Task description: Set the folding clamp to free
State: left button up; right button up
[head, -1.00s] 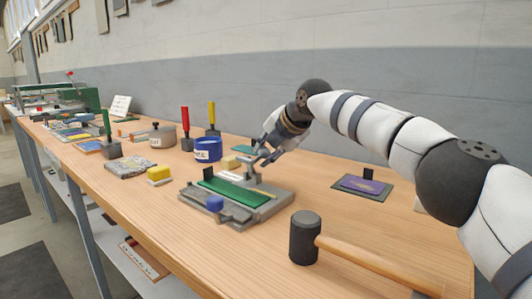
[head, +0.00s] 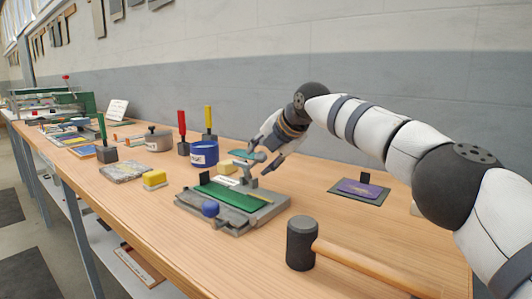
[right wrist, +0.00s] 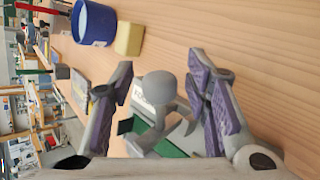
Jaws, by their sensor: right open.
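The folding clamp is a grey device (head: 262,214) on the bench, with a green strip (head: 235,195) along it and a blue knob (head: 210,209) at its front. A grey lever with a round end (head: 250,161) stands up at its back end. In the right wrist view the lever's round grey end (right wrist: 158,86) lies between the fingers. My right gripper (head: 264,160) is open at the lever; the wrist view shows its two purple-padded fingers (right wrist: 160,100) apart, with gaps beside the lever end. My left gripper is not in view.
A hammer (head: 301,243) lies in front right. A blue tub (head: 204,154), yellow block (head: 154,179) and red-handled tool (head: 182,130) stand left of the clamp. A purple piece on a dark mat (head: 372,200) lies right. Bare wood surrounds the clamp's right side.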

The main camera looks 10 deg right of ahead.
jog(key=v, duration=1.2)
jog(key=shift+d+f, duration=0.1)
jog(key=shift+f, duration=0.05)
